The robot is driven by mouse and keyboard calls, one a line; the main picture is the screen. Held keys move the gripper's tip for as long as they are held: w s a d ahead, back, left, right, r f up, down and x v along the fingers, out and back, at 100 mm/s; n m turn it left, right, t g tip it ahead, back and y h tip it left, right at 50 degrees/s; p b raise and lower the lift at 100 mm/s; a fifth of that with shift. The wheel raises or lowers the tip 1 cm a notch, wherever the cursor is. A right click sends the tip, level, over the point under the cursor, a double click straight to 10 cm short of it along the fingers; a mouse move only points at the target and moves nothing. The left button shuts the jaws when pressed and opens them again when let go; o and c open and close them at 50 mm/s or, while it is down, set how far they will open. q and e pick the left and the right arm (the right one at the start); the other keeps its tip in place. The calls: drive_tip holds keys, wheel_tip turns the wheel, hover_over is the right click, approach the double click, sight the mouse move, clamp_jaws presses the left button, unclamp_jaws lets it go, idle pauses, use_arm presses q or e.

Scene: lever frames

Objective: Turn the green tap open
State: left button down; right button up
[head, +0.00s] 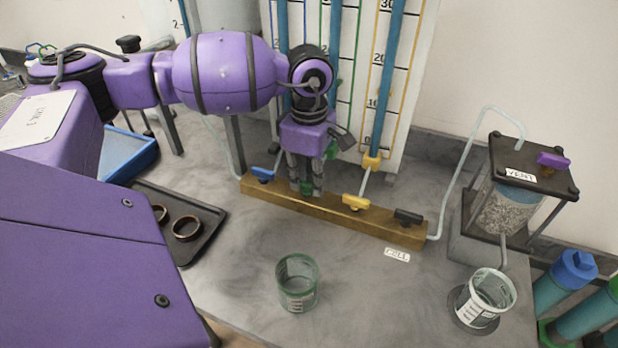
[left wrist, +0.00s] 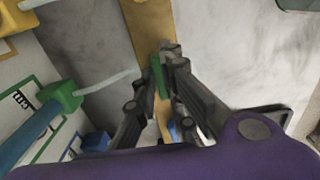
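The brass manifold (head: 380,224) lies across the bench and carries a row of taps; it also shows in the left wrist view (left wrist: 150,20). My left gripper (head: 306,190) points down over it, between the blue tap and the yellow tap. The green tap (head: 307,187) is mostly hidden by the fingers. In the left wrist view my left gripper (left wrist: 163,70) has its fingers drawn together on both sides of the green tap handle (left wrist: 157,76), which lies along the manifold. My right gripper is out of view.
The blue tap (head: 263,174), yellow tap (head: 355,202) and black tap (head: 408,217) flank the spot. Graduated tubes stand behind. A dark tray (head: 190,208) lies left.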

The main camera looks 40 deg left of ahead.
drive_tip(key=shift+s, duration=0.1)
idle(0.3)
use_arm(q)
drive_tip(key=n, duration=0.4)
drive_tip(key=shift+w+n, duration=0.1)
drive_tip(key=shift+n, duration=0.2)
drive_tip(key=n, duration=0.6)
drive_tip(key=shift+w+a+r+p, duration=0.1)
drive_tip(key=shift+a+p, duration=0.05)
drive_tip(key=shift+p, duration=0.25)
drive_tip(key=n+p, duration=0.1)
drive_tip(key=n, duration=0.4)
drive_tip(key=shift+a, duration=0.1)
drive_tip(key=shift+n, duration=1.1)
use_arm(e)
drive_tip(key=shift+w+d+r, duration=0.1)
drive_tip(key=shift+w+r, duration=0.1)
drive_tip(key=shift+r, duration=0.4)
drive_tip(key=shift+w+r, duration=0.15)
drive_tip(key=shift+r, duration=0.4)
use_arm(q)
drive_tip(key=shift+a, duration=0.1)
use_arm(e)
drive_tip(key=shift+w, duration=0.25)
use_arm(q)
drive_tip(key=c, duration=1.8)
unclamp_jaws()
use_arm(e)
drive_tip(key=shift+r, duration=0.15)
